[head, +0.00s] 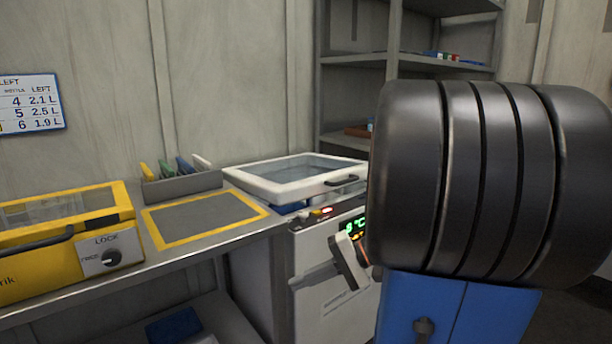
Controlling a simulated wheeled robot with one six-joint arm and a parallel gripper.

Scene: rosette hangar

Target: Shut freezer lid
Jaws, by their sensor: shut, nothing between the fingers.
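The freezer (318,246) is a white box standing right of the metal bench. Its lid (262,186) has a white frame around a clear pane and a dark handle (341,181) on its front right edge. A blue strip shows beneath the lid's front edge, so the lid looks slightly raised there; how far is hard to tell. The front panel has a red light (327,210) and a green display (356,225). My gripper (296,282) is shut and empty, low in front of the freezer's front face, below the lid. My arm hides the freezer's right side.
A bench (233,237) at left holds a yellow box (60,268) with a lock knob, a yellow-bordered mat area (205,218) and a grey holder (182,187) with several coloured items. Grey shelves (352,100) stand behind the freezer. The space above the lid looks clear.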

